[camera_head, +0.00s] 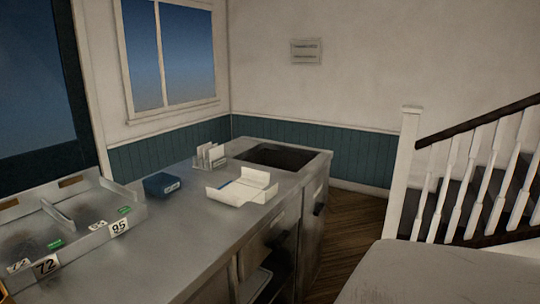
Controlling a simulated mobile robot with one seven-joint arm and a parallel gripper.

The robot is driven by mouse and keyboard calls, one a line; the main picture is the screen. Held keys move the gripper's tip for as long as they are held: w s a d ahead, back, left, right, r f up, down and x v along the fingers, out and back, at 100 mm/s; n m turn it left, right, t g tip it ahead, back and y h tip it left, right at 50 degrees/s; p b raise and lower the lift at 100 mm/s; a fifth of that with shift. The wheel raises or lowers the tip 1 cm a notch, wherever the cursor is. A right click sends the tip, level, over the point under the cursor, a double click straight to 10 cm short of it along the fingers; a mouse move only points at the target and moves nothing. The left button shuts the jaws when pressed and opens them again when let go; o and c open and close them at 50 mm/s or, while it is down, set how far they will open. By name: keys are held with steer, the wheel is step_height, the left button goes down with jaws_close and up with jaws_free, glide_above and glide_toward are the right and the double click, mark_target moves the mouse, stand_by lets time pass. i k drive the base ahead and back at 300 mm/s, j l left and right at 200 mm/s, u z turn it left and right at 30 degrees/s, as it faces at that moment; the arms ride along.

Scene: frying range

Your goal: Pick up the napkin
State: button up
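White upright sheets (212,153) stand in a small rack on the metal counter (190,225), near its far end. They look like napkins in a holder, but they are too small to be sure. A white open carton (240,188) lies just in front of them, with its flaps spread. No other thing that could be a napkin is clear. My gripper is not in view.
A dark blue box (161,184) sits left of the carton. A dark inset (272,156) lies right of the sheets. Metal bays with number tags (70,222) fill the left. A stair railing (470,180) and a pale surface (440,275) stand right, beyond a strip of wooden floor (350,222).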

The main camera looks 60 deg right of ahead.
mark_target(215, 153)
steer(key=z, duration=1.35)
steer(key=l+u, duration=0.15)
steer(key=u, duration=0.5)
steer(key=l+u, duration=0.3)
steer(key=l, duration=0.2)
steer(key=l+u, duration=0.3)
steer(key=l, duration=0.25)
steer(key=l+u, duration=0.1)
steer(key=l, duration=0.4)
steer(key=k+l+u, duration=0.1)
steer(key=l, duration=1.55)
steer(key=i+l, duration=0.25)
steer(key=i, duration=0.15)
steer(key=i+l, duration=0.2)
steer(key=i, duration=0.25)
steer(key=i+l, duration=0.25)
steer(key=i, duration=0.15)
